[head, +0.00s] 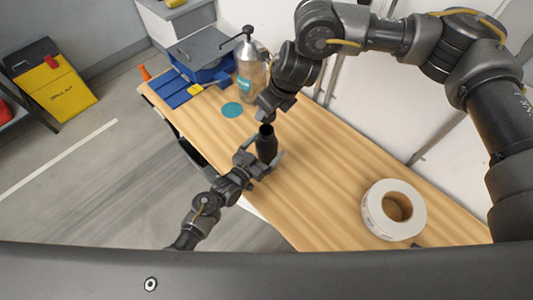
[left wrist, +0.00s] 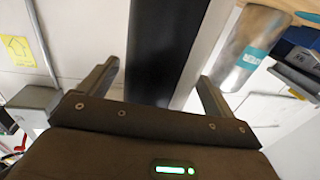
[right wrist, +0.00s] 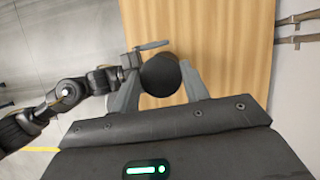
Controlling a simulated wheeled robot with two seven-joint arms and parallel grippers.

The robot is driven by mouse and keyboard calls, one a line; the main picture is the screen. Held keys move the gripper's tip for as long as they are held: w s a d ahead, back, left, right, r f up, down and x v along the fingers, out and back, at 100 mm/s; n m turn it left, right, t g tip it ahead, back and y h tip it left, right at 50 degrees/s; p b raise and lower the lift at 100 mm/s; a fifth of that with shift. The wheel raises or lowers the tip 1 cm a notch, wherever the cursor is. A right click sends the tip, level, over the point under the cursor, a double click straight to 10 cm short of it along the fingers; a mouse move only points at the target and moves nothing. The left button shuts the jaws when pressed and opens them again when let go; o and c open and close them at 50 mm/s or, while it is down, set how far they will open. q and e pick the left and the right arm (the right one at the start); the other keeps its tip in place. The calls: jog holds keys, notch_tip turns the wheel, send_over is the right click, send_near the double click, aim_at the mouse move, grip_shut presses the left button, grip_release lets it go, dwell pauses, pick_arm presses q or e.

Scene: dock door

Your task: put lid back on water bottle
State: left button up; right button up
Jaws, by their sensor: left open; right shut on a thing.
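The dark water bottle (head: 266,148) stands upright on the wooden bench. My left gripper (head: 263,163) is open, with its fingers on either side of the bottle; the dark bottle body (left wrist: 165,50) rises between them in the left wrist view. My right gripper (head: 268,113) is just above the bottle top. In the right wrist view it is shut on a dark round piece, seemingly the lid (right wrist: 160,76). This hides most of the bottle below. I cannot tell whether the lid touches the bottle mouth.
A pump bottle with a teal label (head: 250,78) stands behind, near a teal disc (head: 232,110) and blue items (head: 190,88). A white tape roll (head: 375,214) sits at the near right. The bench between is clear. A yellow spill kit (head: 62,88) is on the floor at left.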

pick_arm(q)
jog(key=shift+w+d+r, duration=0.1)
jog(key=shift+w+d, duration=0.1)
jog(key=shift+d, duration=0.1)
pick_arm(e)
jog(key=shift+s+r, duration=0.1)
jog(key=shift+s, duration=0.1)
pick_arm(q)
jog(key=c, duration=0.4)
pick_arm(e)
jog(key=shift+w, duration=0.1)
pick_arm(q)
jog(key=c, duration=1.1)
jog(key=shift+o, duration=0.2)
pick_arm(e)
send_over(267, 126)
jog(key=s, duration=0.2)
jog(key=shift+f, duration=2.5)
jog(key=shift+s, duration=0.1)
jog(key=shift+f, duration=0.85)
jog(key=shift+f, duration=0.55)
